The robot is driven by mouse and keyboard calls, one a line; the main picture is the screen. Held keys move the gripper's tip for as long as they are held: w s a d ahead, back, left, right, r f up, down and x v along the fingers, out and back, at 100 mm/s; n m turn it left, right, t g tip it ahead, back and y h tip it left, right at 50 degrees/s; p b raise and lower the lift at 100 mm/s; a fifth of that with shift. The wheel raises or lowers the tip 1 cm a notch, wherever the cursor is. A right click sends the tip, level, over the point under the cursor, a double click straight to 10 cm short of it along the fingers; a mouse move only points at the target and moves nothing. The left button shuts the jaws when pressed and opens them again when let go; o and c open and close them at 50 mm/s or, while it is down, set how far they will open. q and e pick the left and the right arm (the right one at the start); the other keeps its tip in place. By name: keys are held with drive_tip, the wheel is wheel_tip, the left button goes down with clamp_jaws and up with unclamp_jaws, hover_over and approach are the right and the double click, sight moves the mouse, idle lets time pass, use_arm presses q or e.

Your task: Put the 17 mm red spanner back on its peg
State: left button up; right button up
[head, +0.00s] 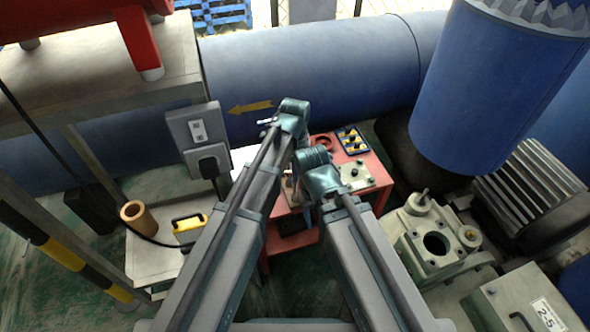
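I cannot make out the 17 mm red spanner or its peg in the head view. My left arm reaches forward over the red cart (363,160), and its wrist is bent at the cart's back left. Only a small pale part of my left gripper (267,122) shows beside that wrist. Its fingers are too small and covered to tell whether they are open or hold anything. My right arm reaches to the middle of the cart, close beside the left one. Its gripper is hidden behind its own wrist.
The cart carries a blue-and-yellow tray (352,139) and a red ring (321,142). A grey socket box (187,127) stands left of my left arm. A yellow device (190,223) and a brass cylinder (137,216) sit lower left. A large blue pipe (320,70) runs behind; machinery (428,236) stands right.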

use_arm(q)
drive_tip(key=shift+o, duration=0.9)
drive_tip(key=shift+r, duration=0.1)
wheel_tip(320, 180, up, 14)
drive_tip(key=p, duration=1.3)
drive_tip(key=shift+p, duration=0.4)
drive_tip(key=shift+f, duration=0.2)
drive_tip(key=s+a+r+n+p, duration=0.3)
drive_tip(key=s+n, duration=0.4)
drive_tip(key=s, duration=0.1)
drive_tip(key=s+a+r+n+y+p, duration=0.1)
drive_tip(key=s+a+r+n+p, duration=0.2)
drive_tip(key=s+n, duration=0.4)
drive_tip(key=shift+s+r, duration=0.35)
drive_tip(key=shift+s, duration=0.4)
